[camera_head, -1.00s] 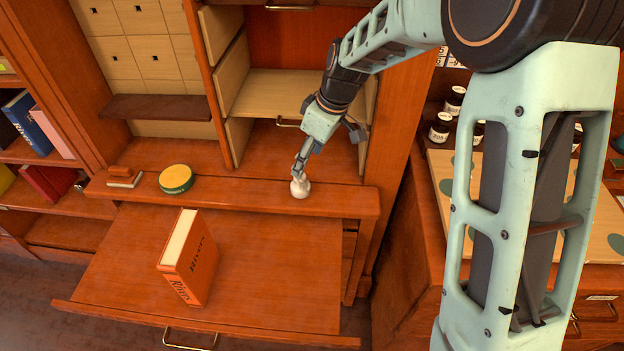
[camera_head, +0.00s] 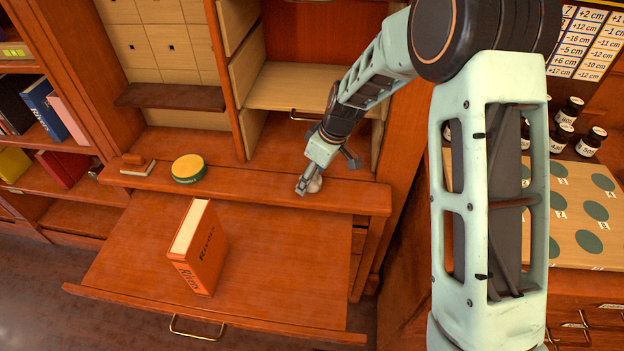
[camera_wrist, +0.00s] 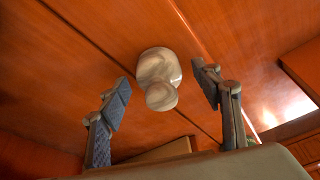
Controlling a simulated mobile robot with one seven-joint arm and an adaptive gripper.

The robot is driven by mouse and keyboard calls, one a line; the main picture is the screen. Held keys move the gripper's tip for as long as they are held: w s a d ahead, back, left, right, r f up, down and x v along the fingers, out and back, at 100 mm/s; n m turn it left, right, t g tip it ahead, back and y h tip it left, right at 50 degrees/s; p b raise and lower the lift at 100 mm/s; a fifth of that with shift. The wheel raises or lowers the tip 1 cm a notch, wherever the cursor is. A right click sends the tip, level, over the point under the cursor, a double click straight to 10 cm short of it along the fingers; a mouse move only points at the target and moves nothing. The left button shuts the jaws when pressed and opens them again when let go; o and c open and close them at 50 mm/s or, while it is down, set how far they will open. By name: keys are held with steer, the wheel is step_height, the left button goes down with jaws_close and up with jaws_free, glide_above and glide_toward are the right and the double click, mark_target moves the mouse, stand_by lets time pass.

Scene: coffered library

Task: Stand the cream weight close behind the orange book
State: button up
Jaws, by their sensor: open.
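The cream weight (camera_head: 315,184) stands on the ledge at the back of the pulled-out board, partly hidden by my gripper (camera_head: 308,187). In the wrist view the weight (camera_wrist: 158,74) shows its round knob and wider body, between and a little beyond the tips of my gripper (camera_wrist: 163,88). The two fingers are spread, with a gap on each side of the weight. The orange book (camera_head: 205,258) stands upright on the pulled-out board, to the left of and nearer than the weight, its cover reading "Rivers".
The pulled-out board (camera_head: 285,270) is bare around the book. On the ledge (camera_head: 245,190) to the left are a yellow-and-green round tin (camera_head: 189,168) and a small brown-handled block (camera_head: 136,165). Jars (camera_head: 590,142) stand on the right-hand counter.

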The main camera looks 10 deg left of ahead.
steer(key=shift+c, duration=0.4)
jaws_close()
steer(key=shift+r, duration=0.2)
